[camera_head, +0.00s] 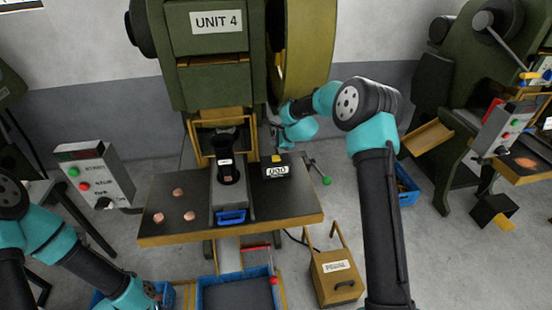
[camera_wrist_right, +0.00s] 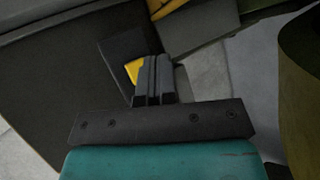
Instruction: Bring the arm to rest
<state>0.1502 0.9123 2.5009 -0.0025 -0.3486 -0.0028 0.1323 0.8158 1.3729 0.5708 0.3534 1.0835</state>
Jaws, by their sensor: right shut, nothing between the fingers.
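My right arm reaches up from the bottom right of the head view and bends over toward the press. My right gripper (camera_head: 275,134) is small there, beside the press frame and above the counter box. In the right wrist view my right gripper (camera_wrist_right: 152,76) shows its two dark fingers together, with nothing between them. My left arm (camera_head: 60,245) comes in at the lower left, and its fingers do not show.
The green press (camera_head: 205,75) stands behind the table (camera_head: 160,233). The table carries several copper pieces (camera_head: 189,215) and a counter box (camera_head: 277,171). A control box (camera_head: 97,180) stands left. Blue bins (camera_head: 238,277) and a wooden box (camera_head: 337,276) stand in front.

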